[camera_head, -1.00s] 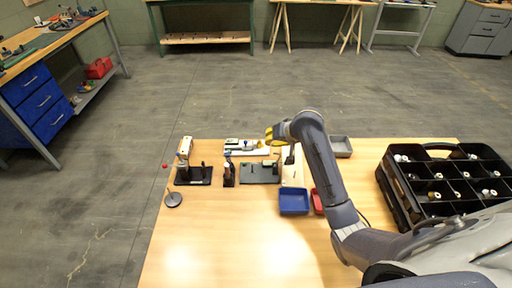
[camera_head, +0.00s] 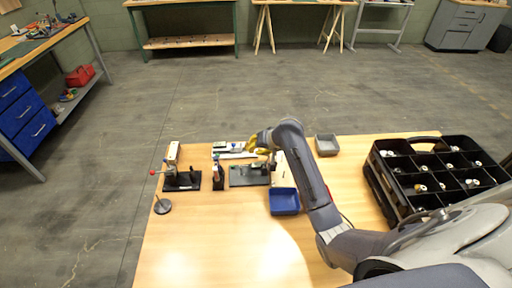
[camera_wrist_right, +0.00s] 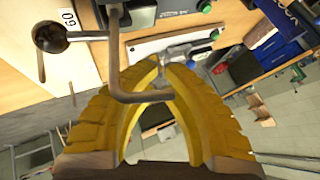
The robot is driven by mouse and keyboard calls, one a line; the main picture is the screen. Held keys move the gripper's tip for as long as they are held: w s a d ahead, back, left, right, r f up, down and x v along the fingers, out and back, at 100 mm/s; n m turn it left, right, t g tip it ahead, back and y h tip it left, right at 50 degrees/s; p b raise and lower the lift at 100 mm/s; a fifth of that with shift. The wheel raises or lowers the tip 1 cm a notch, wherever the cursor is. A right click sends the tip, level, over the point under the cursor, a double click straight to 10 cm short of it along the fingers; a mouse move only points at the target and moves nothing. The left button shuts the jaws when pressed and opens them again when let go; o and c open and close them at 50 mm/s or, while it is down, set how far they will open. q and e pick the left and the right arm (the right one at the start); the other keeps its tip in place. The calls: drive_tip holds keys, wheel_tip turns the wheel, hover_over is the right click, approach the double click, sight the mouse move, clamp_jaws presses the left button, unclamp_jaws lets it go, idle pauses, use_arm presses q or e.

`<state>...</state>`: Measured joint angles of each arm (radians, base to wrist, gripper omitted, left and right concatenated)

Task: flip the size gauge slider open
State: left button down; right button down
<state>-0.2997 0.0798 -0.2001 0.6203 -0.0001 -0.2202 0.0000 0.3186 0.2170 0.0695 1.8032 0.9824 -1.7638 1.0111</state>
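My right gripper (camera_head: 252,143) is over the back of the wooden table, by a white strip-like board (camera_head: 231,155) in the head view. In the right wrist view its yellow fingers (camera_wrist_right: 163,68) lean together at the tips, with nothing clearly held between them. Just beyond the tips lies a grey metal piece (camera_wrist_right: 177,52) on a white board (camera_wrist_right: 150,47); this may be the size gauge, but its slider is too small to make out. A bent grey rod (camera_wrist_right: 116,72) crosses before the left-hand finger. My left gripper is not in view.
A black-based clamp (camera_head: 182,181), an upright fixture (camera_head: 218,177) and a dark plate (camera_head: 247,176) stand near the gripper. A blue bin (camera_head: 284,202), grey bin (camera_head: 327,145) and black divided crate (camera_head: 430,178) lie to the right. The table's front middle is clear.

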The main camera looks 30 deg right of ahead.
sight(236, 151)
drive_tip(key=x, duration=0.6)
drive_tip(key=shift+w+a, duration=0.65)
drive_tip(key=shift+a, duration=0.15)
drive_tip(key=shift+w+a+r, duration=0.2)
drive_tip(key=shift+w+a, duration=0.35)
drive_tip(key=shift+a, duration=0.3)
drive_tip(key=shift+w+a, duration=0.3)
drive_tip(key=shift+a, duration=0.5)
drive_tip(key=shift+w+a, duration=0.25)
drive_tip(key=shift+a, duration=0.5)
drive_tip(key=shift+d, duration=0.1)
